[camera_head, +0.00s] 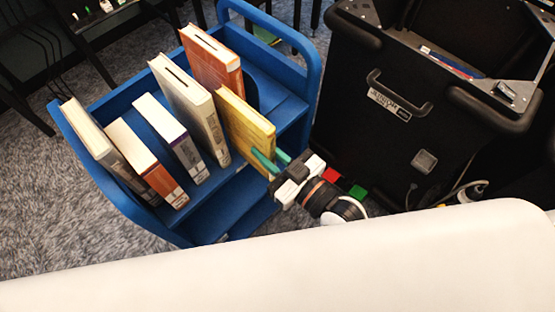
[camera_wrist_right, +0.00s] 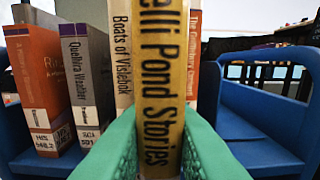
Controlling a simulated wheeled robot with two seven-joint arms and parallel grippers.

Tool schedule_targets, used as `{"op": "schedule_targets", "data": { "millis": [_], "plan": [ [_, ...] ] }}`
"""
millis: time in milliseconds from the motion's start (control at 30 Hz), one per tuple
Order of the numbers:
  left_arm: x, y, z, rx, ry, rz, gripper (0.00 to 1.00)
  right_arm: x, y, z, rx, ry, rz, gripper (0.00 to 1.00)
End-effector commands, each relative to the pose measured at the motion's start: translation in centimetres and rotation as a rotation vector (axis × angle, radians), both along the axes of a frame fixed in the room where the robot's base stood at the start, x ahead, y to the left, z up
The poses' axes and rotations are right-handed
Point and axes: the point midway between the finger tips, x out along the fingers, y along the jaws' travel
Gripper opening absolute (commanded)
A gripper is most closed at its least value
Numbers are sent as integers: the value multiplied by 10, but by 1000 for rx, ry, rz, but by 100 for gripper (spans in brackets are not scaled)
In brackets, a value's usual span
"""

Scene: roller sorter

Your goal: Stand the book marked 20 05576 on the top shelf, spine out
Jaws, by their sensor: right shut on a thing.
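My right gripper (camera_head: 272,161) is shut on a yellow book (camera_head: 243,117), with a green finger on either side of its spine. In the right wrist view the yellow book (camera_wrist_right: 162,70) is upright, its spine facing the camera and reading "...elli Pond Stories". The number 20 05576 is not readable on any book. The yellow book is at the right end of the row on the blue cart's top shelf (camera_head: 287,110), in front of an orange book (camera_head: 213,60). I cannot tell whether its bottom touches the shelf. My left gripper is not in view.
Left of it stand a thick cream book (camera_head: 192,106), a grey-purple book (camera_head: 172,137), an orange-white book (camera_head: 147,163) and another cream book (camera_head: 98,136). The cart's raised blue end (camera_head: 314,72) bounds the right. A black case (camera_head: 400,110) stands right of the cart.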

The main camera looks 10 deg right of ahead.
Motion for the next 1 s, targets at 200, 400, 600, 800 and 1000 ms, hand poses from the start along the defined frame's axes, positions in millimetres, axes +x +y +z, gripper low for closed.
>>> {"op": "schedule_targets", "data": {
  "millis": [200,400,600,800,1000],
  "plan": [
    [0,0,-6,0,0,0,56,18,13,1,4,-5,1,0],
    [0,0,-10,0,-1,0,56,31,23,0,3,-4,0,0],
    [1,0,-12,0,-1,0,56,38,28,1,3,-4,0,0],
    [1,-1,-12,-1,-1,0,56,39,29,1,2,-3,1,0],
    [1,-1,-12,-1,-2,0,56,39,29,1,2,-3,1,0]
  ]
}}
